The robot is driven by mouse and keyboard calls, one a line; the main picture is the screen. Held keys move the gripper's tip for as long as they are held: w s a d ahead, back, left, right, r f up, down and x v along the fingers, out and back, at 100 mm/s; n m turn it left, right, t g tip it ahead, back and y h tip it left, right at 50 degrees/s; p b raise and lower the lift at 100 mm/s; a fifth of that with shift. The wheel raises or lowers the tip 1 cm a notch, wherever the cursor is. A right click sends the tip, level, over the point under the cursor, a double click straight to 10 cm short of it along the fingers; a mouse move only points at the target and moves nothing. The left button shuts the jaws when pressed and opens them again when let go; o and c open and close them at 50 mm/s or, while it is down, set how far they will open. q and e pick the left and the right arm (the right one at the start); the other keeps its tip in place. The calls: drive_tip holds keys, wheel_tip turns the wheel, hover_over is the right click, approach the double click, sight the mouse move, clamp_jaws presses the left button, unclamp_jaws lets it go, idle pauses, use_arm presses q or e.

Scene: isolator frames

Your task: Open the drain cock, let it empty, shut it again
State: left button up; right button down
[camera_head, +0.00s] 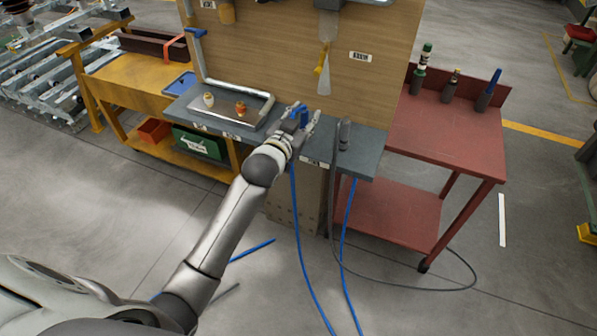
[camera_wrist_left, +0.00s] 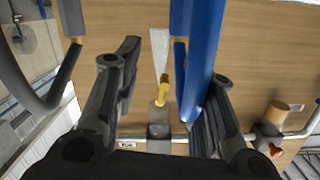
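The drain cock shows as a small yellow lever (camera_head: 319,71) under a grey body on the wooden board. It also shows in the middle of the left wrist view (camera_wrist_left: 163,88), where the picture is upside down. A pale cone (camera_head: 324,84), widening downward, hangs below it and looks like a spray. My left gripper (camera_head: 302,115) is below the cock and apart from it, above the grey shelf. My right gripper is out of view.
The grey shelf (camera_head: 362,158) carries a metal tray (camera_head: 222,118) with a white and a red-orange knob. A red cart (camera_head: 445,135) with bottles stands at right, a yellow bench (camera_head: 135,82) at left. Blue hoses (camera_head: 304,255) hang to the floor.

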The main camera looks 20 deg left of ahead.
use_arm(q)
drive_tip(key=s+f+g, duration=0.2)
drive_tip(key=f, duration=0.5)
drive_tip(key=s+f+g, duration=0.1)
drive_tip(key=s+f, duration=0.2)
drive_tip(key=f, duration=0.4)
drive_tip(key=shift+s+d+f+g+p, duration=0.15)
drive_tip(key=shift+d+f+g+p, duration=0.15)
drive_tip(key=shift+d+f+g, duration=0.1)
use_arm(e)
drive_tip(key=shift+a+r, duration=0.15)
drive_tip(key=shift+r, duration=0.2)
